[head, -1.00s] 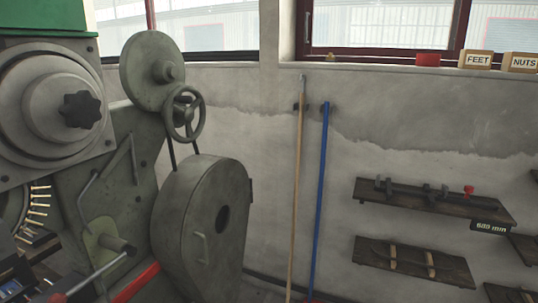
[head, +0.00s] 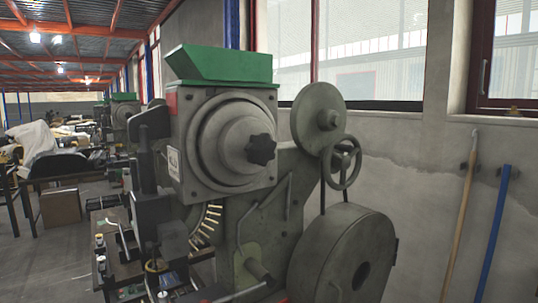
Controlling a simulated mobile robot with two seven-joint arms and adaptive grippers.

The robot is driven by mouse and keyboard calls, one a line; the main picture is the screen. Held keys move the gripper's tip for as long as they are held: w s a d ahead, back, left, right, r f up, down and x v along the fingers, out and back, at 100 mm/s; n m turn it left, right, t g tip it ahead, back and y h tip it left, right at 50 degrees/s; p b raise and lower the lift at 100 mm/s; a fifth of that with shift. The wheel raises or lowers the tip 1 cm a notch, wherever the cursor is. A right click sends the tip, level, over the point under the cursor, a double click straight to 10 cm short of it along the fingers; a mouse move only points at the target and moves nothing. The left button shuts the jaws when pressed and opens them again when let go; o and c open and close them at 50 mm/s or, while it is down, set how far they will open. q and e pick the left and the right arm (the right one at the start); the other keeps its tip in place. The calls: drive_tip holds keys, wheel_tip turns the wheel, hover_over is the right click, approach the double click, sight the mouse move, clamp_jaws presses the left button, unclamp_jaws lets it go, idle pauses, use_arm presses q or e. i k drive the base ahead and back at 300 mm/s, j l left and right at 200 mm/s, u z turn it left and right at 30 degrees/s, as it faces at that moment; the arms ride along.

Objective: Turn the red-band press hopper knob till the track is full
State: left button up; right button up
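The press (head: 265,215) stands in the middle of the head view, a grey-green machine with a green hopper tray (head: 222,65) on top. A dark star-shaped knob (head: 261,149) sits at the centre of the round hopper face (head: 222,140). A red patch (head: 171,103) shows at the hopper's left edge; I cannot tell whether it is the red band. Several brass-coloured rivets (head: 208,224) line a curved track below the hopper. Its lower end is hidden, so I cannot tell how full it is. Neither of my grippers is in view.
A handwheel (head: 343,164) and a large round guard (head: 343,256) stick out at the press's right. Two poles, one wooden (head: 461,215) and one blue (head: 491,235), lean on the wall. Cluttered benches (head: 50,160) stand at left, with open floor (head: 45,255) near them.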

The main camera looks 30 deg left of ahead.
sight(260, 149)
drive_tip(key=u, duration=1.2)
